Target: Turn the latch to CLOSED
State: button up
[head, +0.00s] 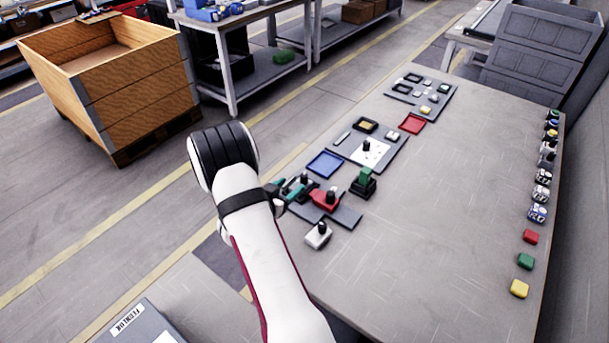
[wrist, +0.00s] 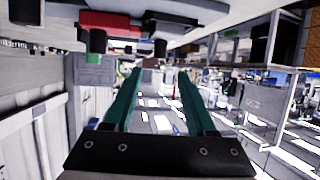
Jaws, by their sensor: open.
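My gripper (head: 293,187) has teal fingers and is at the near left part of the table, partly hidden by my arm. In the wrist view my gripper (wrist: 160,76) is open, with nothing between the fingers. A red block with a black knob (head: 325,198) sits on a dark grey plate (head: 347,216) just right of the fingers. I cannot tell for sure which part is the latch, and no OPEN or CLOSED marking is readable.
Another panel (head: 385,158) lies beyond. Several small items line the right edge. The table's middle right (head: 440,230) is clear.

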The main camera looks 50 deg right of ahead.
aim_at(303, 176)
jog(key=x, duration=0.9)
jog(key=shift+d+f, duration=0.2)
jog(key=shift+d, duration=0.15)
grip_shut()
